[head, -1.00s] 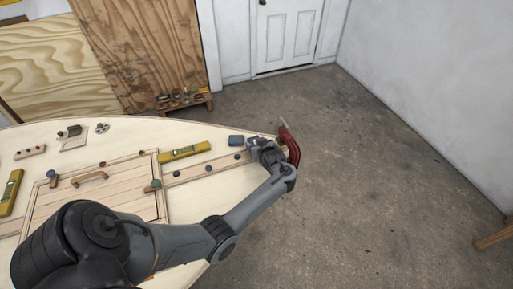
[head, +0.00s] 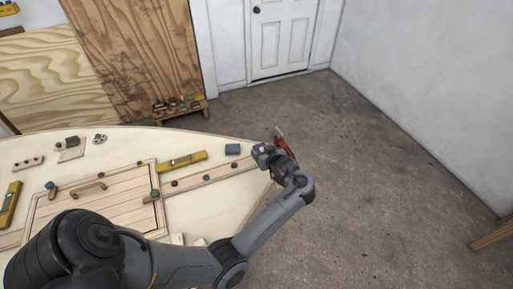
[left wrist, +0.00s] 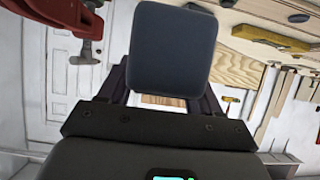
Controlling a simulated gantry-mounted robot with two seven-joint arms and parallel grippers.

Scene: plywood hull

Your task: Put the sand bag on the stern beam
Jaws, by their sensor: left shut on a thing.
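My left gripper (head: 264,155) is at the pointed right end of the hull deck in the head view. It is shut on a dark blue-grey, rounded block-like thing, which I take to be the sand bag (left wrist: 172,50); in the left wrist view it fills the space between the fingers. A light wooden strip with dark knobs (head: 215,173), possibly the stern beam, runs along the deck toward this end. The gripper hides the strip's far end, and I cannot tell whether the bag touches it. My right gripper is not in view.
A red clamp (head: 281,143) stands at the hull tip, close behind my left gripper; it also shows in the left wrist view (left wrist: 60,12). Bare floor lies to the right.

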